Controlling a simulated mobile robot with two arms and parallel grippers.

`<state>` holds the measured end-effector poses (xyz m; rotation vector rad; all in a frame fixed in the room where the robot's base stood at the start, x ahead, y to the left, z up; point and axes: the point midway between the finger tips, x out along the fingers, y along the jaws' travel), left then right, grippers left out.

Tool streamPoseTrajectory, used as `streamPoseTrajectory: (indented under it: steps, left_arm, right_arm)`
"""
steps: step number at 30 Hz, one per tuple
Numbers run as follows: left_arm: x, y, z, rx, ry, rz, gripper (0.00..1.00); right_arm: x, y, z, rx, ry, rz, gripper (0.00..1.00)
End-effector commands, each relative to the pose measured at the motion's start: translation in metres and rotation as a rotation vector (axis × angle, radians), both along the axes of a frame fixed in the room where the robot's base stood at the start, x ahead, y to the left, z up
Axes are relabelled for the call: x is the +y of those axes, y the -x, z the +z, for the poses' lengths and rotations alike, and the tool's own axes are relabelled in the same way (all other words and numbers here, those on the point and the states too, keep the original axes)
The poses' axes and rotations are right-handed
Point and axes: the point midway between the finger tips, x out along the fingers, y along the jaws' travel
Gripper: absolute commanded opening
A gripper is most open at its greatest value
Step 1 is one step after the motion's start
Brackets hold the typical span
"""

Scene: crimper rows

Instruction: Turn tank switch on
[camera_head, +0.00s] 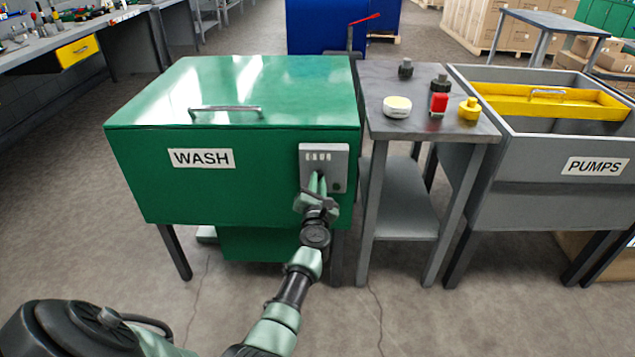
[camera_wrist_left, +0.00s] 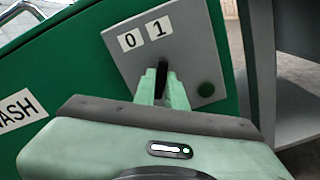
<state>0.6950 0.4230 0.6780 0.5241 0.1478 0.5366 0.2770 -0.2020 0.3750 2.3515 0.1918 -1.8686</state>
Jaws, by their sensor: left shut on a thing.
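A grey switch panel (camera_head: 337,154) is on the front of the green wash tank (camera_head: 262,180), near its right edge. In the left wrist view the switch panel (camera_wrist_left: 190,30) shows the labels 0 and 1 above a black switch lever (camera_wrist_left: 162,72). The lever points up, between and below the labels; I cannot tell which setting it is at. My left gripper (camera_head: 317,184) reaches the panel, and its fingers (camera_wrist_left: 163,88) are shut on the lever. My right gripper is not in view.
The tank's closed lid has a metal handle (camera_head: 226,110). A grey side table (camera_head: 440,105) to the right carries several small parts. Beyond it stands the grey pumps bin (camera_head: 530,170) with a yellow tray (camera_head: 545,98). The floor in front is clear.

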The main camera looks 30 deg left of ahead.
Motion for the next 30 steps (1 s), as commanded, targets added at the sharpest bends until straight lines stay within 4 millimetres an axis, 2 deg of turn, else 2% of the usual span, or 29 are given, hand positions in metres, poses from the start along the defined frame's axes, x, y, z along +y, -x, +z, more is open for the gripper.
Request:
streamPoseTrajectory:
  steps: [5, 6, 8, 20, 24, 30]
  left_arm:
    - [-0.001, 0.001, -0.003, 0.006, -0.002, -0.001, 0.00]
    - [-0.001, 0.001, -0.003, 0.006, -0.001, -0.001, 0.20]
    - [-0.001, 0.001, -0.003, 0.006, -0.001, -0.001, 0.34]
    - [-0.004, 0.006, -0.001, 0.003, 0.001, -0.001, 0.34]
    - [-0.015, 0.023, 0.000, 0.004, 0.001, -0.001, 0.34]
    - [-0.033, 0.052, -0.001, 0.005, 0.000, -0.001, 0.34]
  right_arm:
    - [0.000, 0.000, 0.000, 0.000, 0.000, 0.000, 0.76]
    - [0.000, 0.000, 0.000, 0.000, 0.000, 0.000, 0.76]
    - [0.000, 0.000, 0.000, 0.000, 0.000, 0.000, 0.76]
    - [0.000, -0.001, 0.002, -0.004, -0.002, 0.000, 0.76]
    - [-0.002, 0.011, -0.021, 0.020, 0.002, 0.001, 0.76]
    - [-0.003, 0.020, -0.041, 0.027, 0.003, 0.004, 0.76]
